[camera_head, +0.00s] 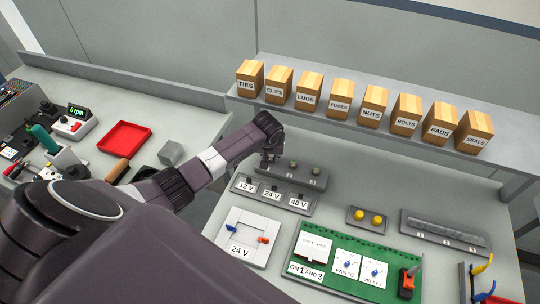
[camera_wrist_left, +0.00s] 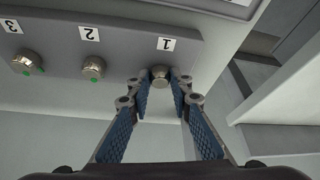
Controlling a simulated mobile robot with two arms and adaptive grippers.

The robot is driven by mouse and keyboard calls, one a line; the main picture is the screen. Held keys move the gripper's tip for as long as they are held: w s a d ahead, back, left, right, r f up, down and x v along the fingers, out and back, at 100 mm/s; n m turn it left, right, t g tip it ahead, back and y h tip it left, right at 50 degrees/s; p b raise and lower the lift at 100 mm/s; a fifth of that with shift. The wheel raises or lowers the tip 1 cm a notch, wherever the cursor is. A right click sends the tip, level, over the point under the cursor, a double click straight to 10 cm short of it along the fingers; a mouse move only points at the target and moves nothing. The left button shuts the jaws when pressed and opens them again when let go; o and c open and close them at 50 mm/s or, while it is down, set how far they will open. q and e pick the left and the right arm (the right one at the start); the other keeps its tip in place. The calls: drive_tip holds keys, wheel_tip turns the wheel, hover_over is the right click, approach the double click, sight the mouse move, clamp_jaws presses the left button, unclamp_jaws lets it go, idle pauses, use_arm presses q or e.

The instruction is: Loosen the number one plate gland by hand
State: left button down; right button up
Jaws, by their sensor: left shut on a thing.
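The gland plate (camera_wrist_left: 120,48) fills the upper left of the left wrist view, with labels 1, 2 and 3 appearing upside down. The number one gland (camera_wrist_left: 160,72) is a round metal fitting below label 1. My left gripper (camera_wrist_left: 163,82) has its fingertips closed around this gland, one on each side. Gland two (camera_wrist_left: 93,68) and gland three (camera_wrist_left: 25,63) are free, each with a green mark at its edge. In the head view the left gripper (camera_head: 268,157) is at the left end of the plate (camera_head: 302,179) and hides gland one. My right gripper is not in view.
A row of labelled boxes (camera_head: 340,94) stands on the shelf behind. A voltage block (camera_head: 272,195) lies just in front of the plate, with a green board (camera_head: 340,265) nearer. A yellow-button box (camera_head: 368,219) is to the right. A red tray (camera_head: 124,138) lies left.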

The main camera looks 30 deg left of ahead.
use_arm(q)
drive_tip(key=n+y, duration=0.1)
drive_tip(key=n, duration=0.2)
drive_tip(key=shift+d+f+g, duration=0.1)
drive_tip(key=shift+g, duration=0.3)
drive_tip(key=c, duration=1.8)
unclamp_jaws()
drive_tip(key=shift+w, duration=0.1)
